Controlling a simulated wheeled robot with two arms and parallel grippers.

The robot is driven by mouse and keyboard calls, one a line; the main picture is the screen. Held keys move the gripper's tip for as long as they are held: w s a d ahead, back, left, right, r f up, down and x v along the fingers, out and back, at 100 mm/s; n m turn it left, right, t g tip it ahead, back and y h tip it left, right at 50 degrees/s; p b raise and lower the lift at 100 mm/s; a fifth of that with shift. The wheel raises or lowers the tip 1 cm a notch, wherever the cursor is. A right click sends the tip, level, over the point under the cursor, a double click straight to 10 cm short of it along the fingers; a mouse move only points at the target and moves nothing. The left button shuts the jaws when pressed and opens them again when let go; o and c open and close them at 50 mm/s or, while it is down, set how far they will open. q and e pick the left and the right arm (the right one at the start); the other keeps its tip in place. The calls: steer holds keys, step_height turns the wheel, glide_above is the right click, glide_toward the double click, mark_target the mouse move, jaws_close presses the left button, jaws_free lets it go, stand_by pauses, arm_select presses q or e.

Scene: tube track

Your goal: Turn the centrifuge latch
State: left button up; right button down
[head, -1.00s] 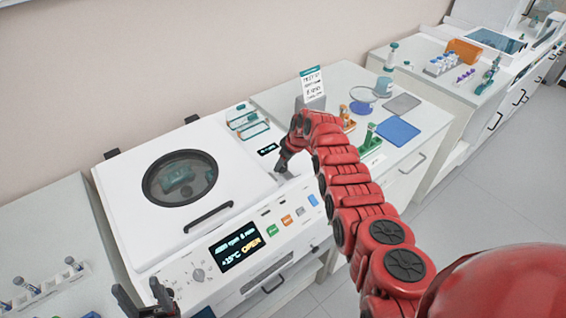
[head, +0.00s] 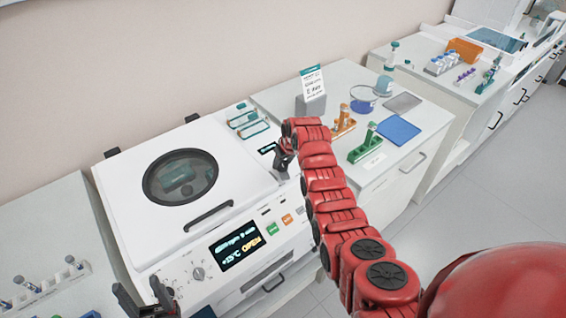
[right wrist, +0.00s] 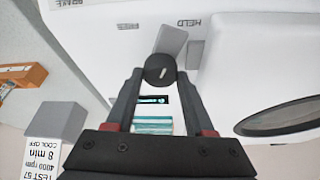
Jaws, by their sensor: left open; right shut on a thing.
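The white centrifuge (head: 120,205) stands on the bench with its lid down. The lid has a round window (head: 180,177) and a dark handle (head: 208,215). The front screen (head: 238,246) reads OPEN. My right gripper (head: 282,163) is at the centrifuge's right side. In the right wrist view its fingers (right wrist: 159,76) are shut on the dark round knob of the grey latch (right wrist: 173,40). The lever there lies between two printed labels, one reading HELD. In the head view the arm and gripper largely hide the latch. My left gripper (head: 137,288) is open and empty at the lower left.
A sign on a grey stand (head: 310,104), a green rack (head: 366,152), an orange rack (head: 343,127) and a blue mat (head: 398,129) are right of the centrifuge. A tube rack (head: 45,285) lies at lower left.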

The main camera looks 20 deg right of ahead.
steer(key=m+h+b, duration=0.1)
steer(key=m+b, duration=0.2)
steer(key=b, duration=0.1)
steer(key=m+h+b, duration=0.1)
steer(key=m+b, duration=0.2)
steer(key=b, duration=0.2)
steer(key=m+g+h+b, duration=0.1)
steer(key=m+b, duration=0.3)
steer(key=b, duration=0.1)
steer(key=shift+a+f+h, duration=0.3)
steer(key=shift+f, duration=0.05)
steer(key=shift+w+r+m, duration=0.1)
steer(key=shift+r+m, duration=0.15)
steer(key=shift+m, duration=0.25)
steer(key=shift+r+m+g+h, duration=0.1)
steer(key=shift+m+g+h, duration=0.2)
steer(key=shift+m, duration=1.1)
steer(key=shift+g, duration=0.3)
steer(key=shift+c, duration=1.3)
jaws_free()
